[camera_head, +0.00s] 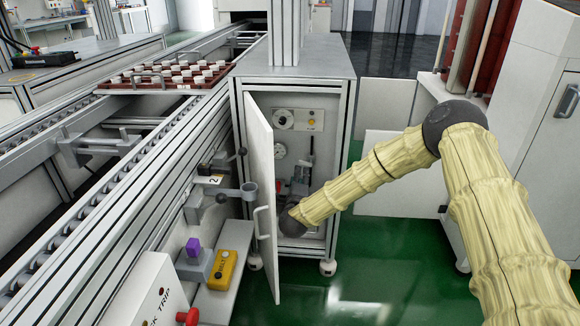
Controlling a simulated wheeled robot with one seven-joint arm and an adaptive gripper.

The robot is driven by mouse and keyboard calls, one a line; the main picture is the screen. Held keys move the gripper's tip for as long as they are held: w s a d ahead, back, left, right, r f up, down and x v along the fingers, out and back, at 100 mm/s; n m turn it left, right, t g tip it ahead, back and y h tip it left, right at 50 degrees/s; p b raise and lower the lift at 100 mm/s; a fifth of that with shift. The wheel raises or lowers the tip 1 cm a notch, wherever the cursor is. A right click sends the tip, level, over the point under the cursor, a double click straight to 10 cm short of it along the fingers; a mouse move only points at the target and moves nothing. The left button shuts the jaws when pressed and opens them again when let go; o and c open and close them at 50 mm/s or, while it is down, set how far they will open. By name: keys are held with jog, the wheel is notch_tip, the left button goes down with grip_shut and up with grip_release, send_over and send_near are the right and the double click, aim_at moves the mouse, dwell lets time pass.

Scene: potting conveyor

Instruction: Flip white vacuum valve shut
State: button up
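An open cabinet (341,165) stands right of the conveyor, its white door (261,185) swung out toward me. My arm reaches into the cabinet from the right. My gripper (297,187) is small and dark there, in front of the lower back panel. Its fingers and any contact are too small and partly hidden to tell.
The open door edge stands close left of my wrist. A red knob (187,317) is at the front. A tray of white pots (165,86) sits on the conveyor. Green floor (390,265) is clear.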

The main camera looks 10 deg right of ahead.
aim_at(301, 163)
jog(key=shift+b+x, duration=1.6)
jog(key=shift+x, duration=3.55)
jog(key=shift+c, duration=0.4)
grip_shut()
